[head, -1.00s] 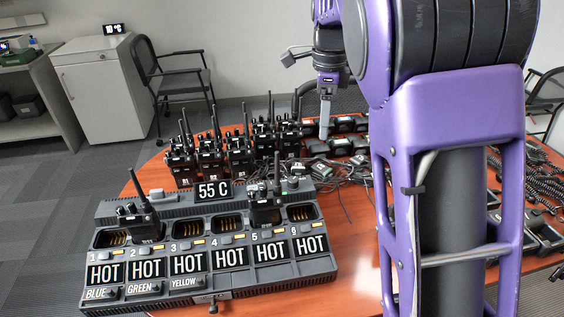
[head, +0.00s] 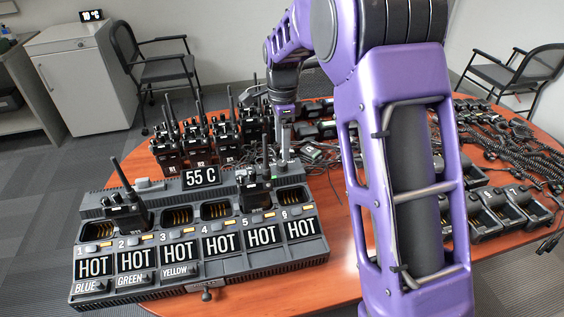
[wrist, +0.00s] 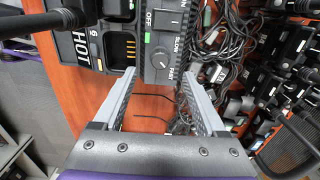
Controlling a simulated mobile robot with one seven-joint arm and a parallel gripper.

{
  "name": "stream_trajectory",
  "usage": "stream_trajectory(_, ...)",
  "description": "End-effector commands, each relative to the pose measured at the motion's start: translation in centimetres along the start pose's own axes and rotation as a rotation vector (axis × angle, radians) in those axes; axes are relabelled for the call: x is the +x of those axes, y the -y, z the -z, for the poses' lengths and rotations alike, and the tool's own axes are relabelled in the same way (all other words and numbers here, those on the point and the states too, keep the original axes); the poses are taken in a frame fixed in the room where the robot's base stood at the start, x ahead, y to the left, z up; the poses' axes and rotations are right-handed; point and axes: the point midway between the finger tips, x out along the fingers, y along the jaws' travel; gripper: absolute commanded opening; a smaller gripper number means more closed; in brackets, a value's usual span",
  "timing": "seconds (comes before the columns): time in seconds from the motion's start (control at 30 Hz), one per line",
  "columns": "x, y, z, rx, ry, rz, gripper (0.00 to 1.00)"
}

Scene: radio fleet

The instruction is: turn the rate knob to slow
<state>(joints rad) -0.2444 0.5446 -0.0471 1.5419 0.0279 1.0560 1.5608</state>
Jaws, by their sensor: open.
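The round grey rate knob (wrist: 160,60) shows in the wrist view on a dark control panel (wrist: 153,82), between the printed words SLOW and FAST. Its pointer is too small to read with certainty. A rocker switch marked OFF sits above it in the picture. My gripper (wrist: 158,76) is open, its two fingers on either side of the panel's lower end, with the knob between and just beyond the tips. No contact with the knob is visible. In the head view my gripper (head: 285,158) points down at the back right corner of the charger (head: 250,275); the knob cannot be made out there.
The charger bears HOT labels and a 55 C display (head: 200,177); radios stand in two bays. More radios (head: 195,145) stand close behind, left of my gripper. Tangled cables (wrist: 215,45) lie right of the panel in the wrist view. Bare table (head: 325,215) shows right of the charger.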

Motion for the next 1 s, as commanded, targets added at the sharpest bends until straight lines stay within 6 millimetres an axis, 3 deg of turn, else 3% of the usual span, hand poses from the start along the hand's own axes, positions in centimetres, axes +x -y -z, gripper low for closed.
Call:
stream_trajectory(0.1,2.7,-0.1,0.0,0.0,0.0,-0.004,0.74)
stream_trajectory(0.3,5.4,-0.1,0.0,0.001,0.0,-0.002,0.74)
stream_trajectory(0.73,6.4,0.0,0.0,0.001,0.0,0.0,0.74)
stream_trajectory(1.0,6.3,0.0,0.0,0.0,0.0,0.0,0.27)
